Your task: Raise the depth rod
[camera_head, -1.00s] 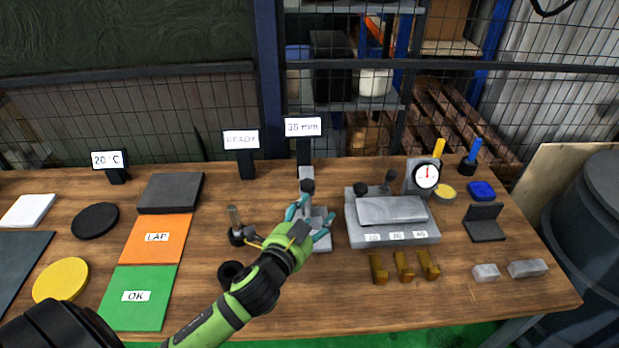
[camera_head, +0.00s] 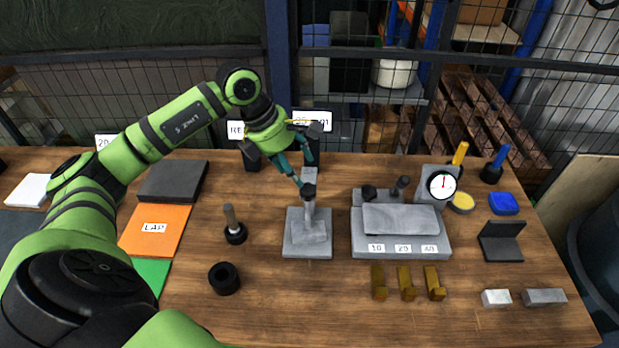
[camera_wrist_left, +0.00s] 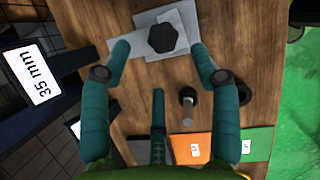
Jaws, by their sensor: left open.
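The depth rod appears to be the upright grey part (camera_head: 309,216) on a square grey base (camera_head: 297,246), with a black knob (camera_head: 309,191) on top. In the left wrist view the black six-sided knob (camera_wrist_left: 163,38) lies over the grey base (camera_wrist_left: 190,20). My left gripper (camera_head: 304,172) is open and empty, with its teal fingers pointing down just above and behind the knob. In the left wrist view its two outer fingertips (camera_wrist_left: 160,46) are on either side of the knob, apart from it. My right gripper is out of view.
A grey block fixture (camera_head: 400,244) with a dial gauge (camera_head: 441,186) stands to the right. Label stands, including the 35 mm sign (camera_wrist_left: 31,71), stand close behind my gripper.

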